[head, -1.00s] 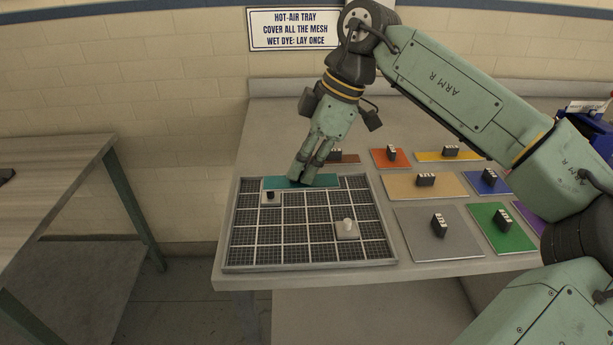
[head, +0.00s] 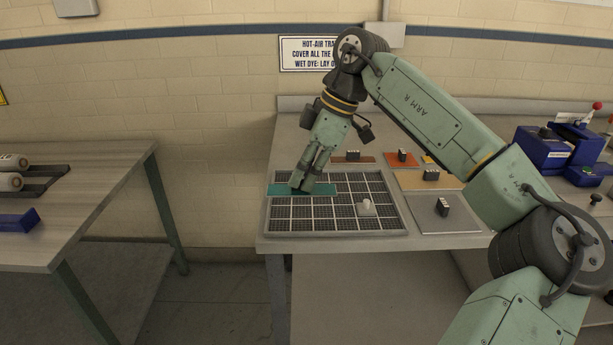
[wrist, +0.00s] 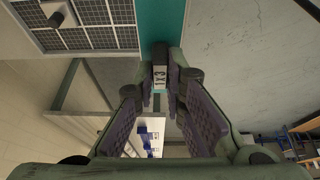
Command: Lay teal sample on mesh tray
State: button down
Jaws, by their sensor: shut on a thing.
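The teal sample (head: 281,189) is a flat strip across the left back part of the mesh tray (head: 335,235) in the head view. My gripper (head: 299,185) is shut on the sample's small block handle, marked 1X3 (wrist: 160,78) in the wrist view. There the teal strip (wrist: 160,25) runs up beside the tray's edge, and a small block with a dark knob (wrist: 58,18) stands on the mesh. I cannot tell whether the strip touches the mesh.
A white-knobbed block (head: 366,208) stands on the tray's right part. To the right lie a grey panel (head: 425,220), a tan panel (head: 408,180) and an orange panel (head: 398,157) with block handles. A blue device (head: 545,150) stands farther right. Another table (head: 80,205) is at left.

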aim_at(328, 189)
dwell(0.5)
jog(key=shift+f+b, duration=2.2)
jog(key=shift+f, duration=1.55)
jog(key=shift+f, duration=0.7)
jog(key=c, duration=1.6)
grip_release()
jog(key=v, duration=1.2)
